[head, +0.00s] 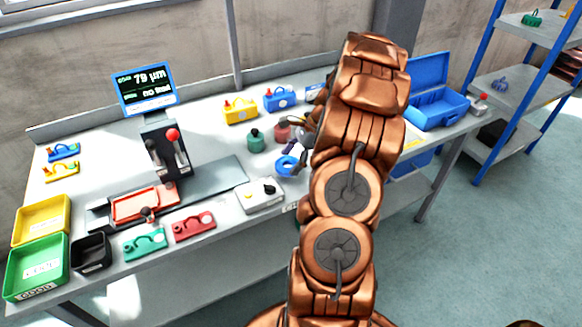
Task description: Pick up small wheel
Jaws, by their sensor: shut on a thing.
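A small blue ring-shaped wheel (285,166) shows in the head view near the middle of the workbench, just left of my copper arm. My gripper (296,161) is at its right side and shut on it. The arm hides part of the gripper, so the exact grip is hard to see. I cannot tell whether the wheel touches the bench top.
A dark red round part (282,132) and a green one (255,141) stand close behind. A white box with a black knob (260,195) is in front. Yellow (240,110) and blue (279,99) parts stand at the back. A blue toolbox (437,108) lies open to the right.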

